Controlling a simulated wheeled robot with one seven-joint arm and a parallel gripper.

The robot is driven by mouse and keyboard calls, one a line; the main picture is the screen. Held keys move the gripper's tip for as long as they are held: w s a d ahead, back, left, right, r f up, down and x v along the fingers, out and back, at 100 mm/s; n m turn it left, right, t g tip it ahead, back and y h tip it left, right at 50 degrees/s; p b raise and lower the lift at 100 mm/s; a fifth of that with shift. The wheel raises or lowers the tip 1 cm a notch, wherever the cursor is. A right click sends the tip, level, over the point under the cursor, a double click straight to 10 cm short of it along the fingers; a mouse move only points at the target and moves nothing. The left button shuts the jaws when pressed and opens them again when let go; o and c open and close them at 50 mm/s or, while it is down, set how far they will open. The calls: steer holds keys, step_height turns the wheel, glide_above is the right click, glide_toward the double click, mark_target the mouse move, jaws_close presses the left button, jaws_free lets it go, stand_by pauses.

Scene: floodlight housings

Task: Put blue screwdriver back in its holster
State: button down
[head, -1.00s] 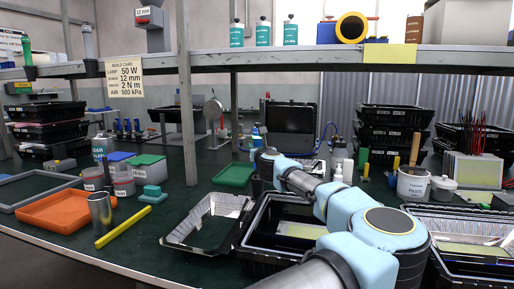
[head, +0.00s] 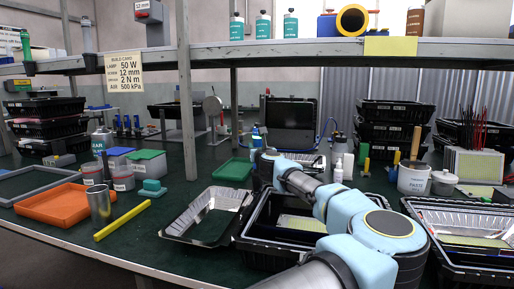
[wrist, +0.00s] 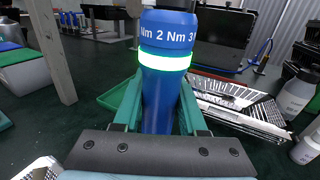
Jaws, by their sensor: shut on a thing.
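The blue screwdriver (wrist: 160,108) stands upright in the wrist view, with torque marks on its thick blue top and a glowing green ring below. My gripper (wrist: 158,118) is shut on its body, with a teal finger on each side. Its lower end is hidden behind the gripper's dark plate. In the head view my gripper (head: 260,146) is small, over the middle of the bench, partly hidden by my arm. At the shelf's left front edge are a green tool (head: 26,46) and a pale grey tool (head: 87,38) above a black holder (head: 90,63). I cannot tell which holster is the blue screwdriver's.
A shelf post (head: 187,110) stands between my gripper and the left holders. An orange tray (head: 35,211), a metal cup (head: 100,206) and a yellow bar (head: 121,221) lie at left. A foil tray (head: 172,229) and a green tray (head: 234,170) are nearer my arm.

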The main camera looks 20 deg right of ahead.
steer(key=shift+f+b, duration=0.45)
steer(key=shift+f, duration=0.1)
steer(key=c, duration=0.7)
jaws_free()
steer(key=o, duration=0.3)
steer(key=shift+f, duration=0.1)
steer(key=b+v, duration=0.1)
steer(key=v, duration=0.9)
steer(key=shift+s+a, duration=0.1)
steer(key=shift+s, duration=0.3)
